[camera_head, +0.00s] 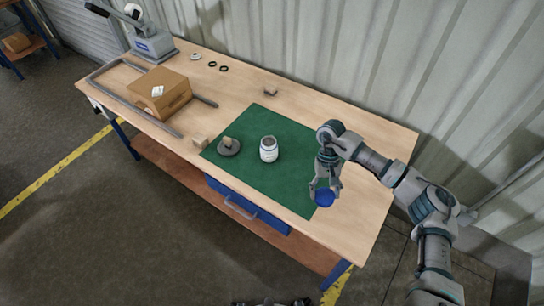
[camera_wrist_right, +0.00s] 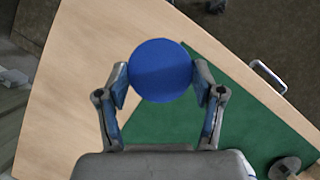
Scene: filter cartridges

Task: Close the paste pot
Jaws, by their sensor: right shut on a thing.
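The white paste pot (camera_head: 268,150) stands upright on the green mat (camera_head: 275,180), its top open and a grey-brown inside showing. My right gripper (camera_head: 324,190) is shut on a round blue lid (camera_head: 324,198), right of and nearer than the pot, over the mat's front right edge. The right wrist view shows the lid (camera_wrist_right: 160,70) face-on between the two fingertips (camera_wrist_right: 163,78). Its height above the table is hard to tell. My left gripper is not clearly seen.
A dark round piece with a wooden knob (camera_head: 229,146) sits on the mat left of the pot. A small wooden block (camera_head: 200,142) is beside the mat. A cardboard box (camera_head: 160,93), a press (camera_head: 152,45) and small rings stand farther left. The mat between lid and pot is clear.

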